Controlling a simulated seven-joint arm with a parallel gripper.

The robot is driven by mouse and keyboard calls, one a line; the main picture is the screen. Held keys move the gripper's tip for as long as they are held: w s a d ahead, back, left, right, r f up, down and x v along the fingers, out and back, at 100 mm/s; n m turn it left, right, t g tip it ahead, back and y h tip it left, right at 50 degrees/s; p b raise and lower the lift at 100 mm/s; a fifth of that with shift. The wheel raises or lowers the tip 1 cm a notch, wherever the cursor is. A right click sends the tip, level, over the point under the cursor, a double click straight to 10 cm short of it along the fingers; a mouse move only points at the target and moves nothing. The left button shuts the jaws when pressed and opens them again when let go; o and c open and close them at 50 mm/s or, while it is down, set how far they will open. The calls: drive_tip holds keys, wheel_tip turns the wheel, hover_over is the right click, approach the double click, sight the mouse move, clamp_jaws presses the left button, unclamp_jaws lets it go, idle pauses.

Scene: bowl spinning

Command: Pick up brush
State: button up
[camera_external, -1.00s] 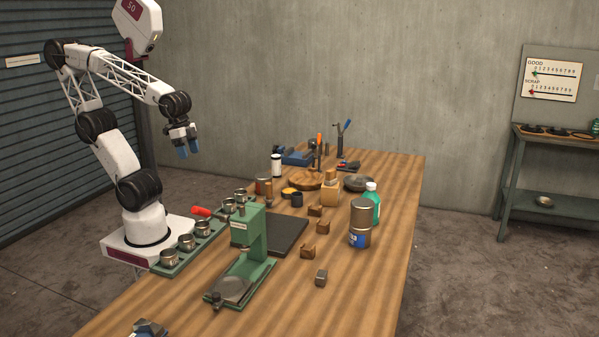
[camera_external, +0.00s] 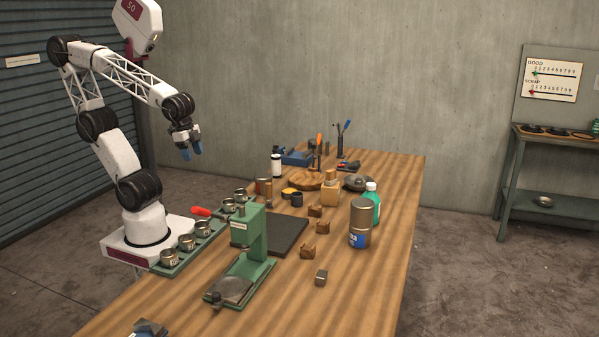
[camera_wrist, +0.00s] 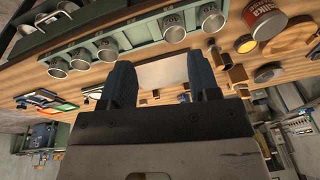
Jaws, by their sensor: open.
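I cannot clearly pick out the brush in either view. My gripper (camera_external: 190,150) hangs in the air left of the table, above the row of metal cups, well apart from those tools. In the wrist view its two dark blue fingers (camera_wrist: 163,78) are spread, with nothing held between them.
A green press (camera_external: 250,250) stands at the near left of the wooden table (camera_external: 350,285). Metal cups (camera_external: 187,242) sit in a green rack at the left edge. A brown canister (camera_external: 360,222), a green bottle (camera_external: 373,202) and small brown blocks (camera_external: 308,253) stand toward the right.

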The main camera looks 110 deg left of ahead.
drive_tip(key=w+a+f+m+g+y, duration=0.1)
drive_tip(key=w+a+f+m+y, duration=0.3)
drive_tip(key=w+a+m, duration=0.1)
drive_tip(key=m+t+y, duration=0.5)
drive_tip(key=m+y, duration=0.2)
drive_tip(key=m, duration=1)
approach(272, 197)
wheel_tip(272, 197, up, 3)
drive_tip(key=w+a, duration=0.1)
drive_tip(key=a, duration=0.1)
drive_tip(key=shift+w+d, duration=0.1)
drive_tip(key=shift+x, duration=1.3)
drive_tip(key=shift+x, duration=2.6)
drive_tip(key=shift+r, duration=0.1)
